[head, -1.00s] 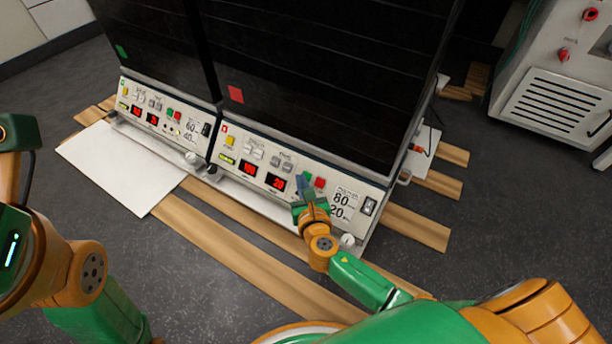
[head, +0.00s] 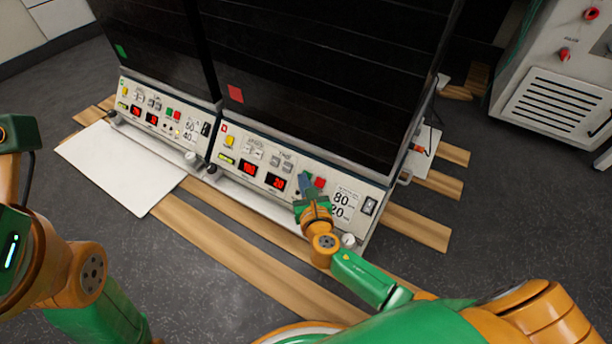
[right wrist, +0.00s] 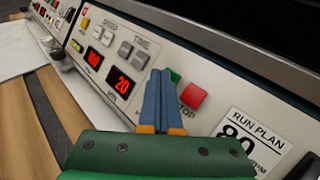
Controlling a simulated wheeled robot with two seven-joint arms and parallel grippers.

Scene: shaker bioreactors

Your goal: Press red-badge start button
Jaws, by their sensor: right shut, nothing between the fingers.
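The red-badge shaker (head: 236,94) is the right one of two dark cabinets, with a red square on its front and a small red badge on its panel, also in the right wrist view (right wrist: 84,12). Its green start button (right wrist: 174,76) is partly hidden behind my fingers, just left of the red stop button (right wrist: 192,96), which also shows in the head view (head: 320,183). My right gripper (head: 304,179) is shut and empty, its blue fingertips (right wrist: 160,76) beside and overlapping the green button in view. Contact cannot be told. My left gripper is out of view.
The green-badge shaker (head: 121,52) stands at the left with a similar panel. Right-shaker displays (right wrist: 122,82) read 100 and 20. A run plan label (right wrist: 245,140) is right of the stop button. Wooden slats (head: 225,243) and a white board (head: 115,168) lie in front.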

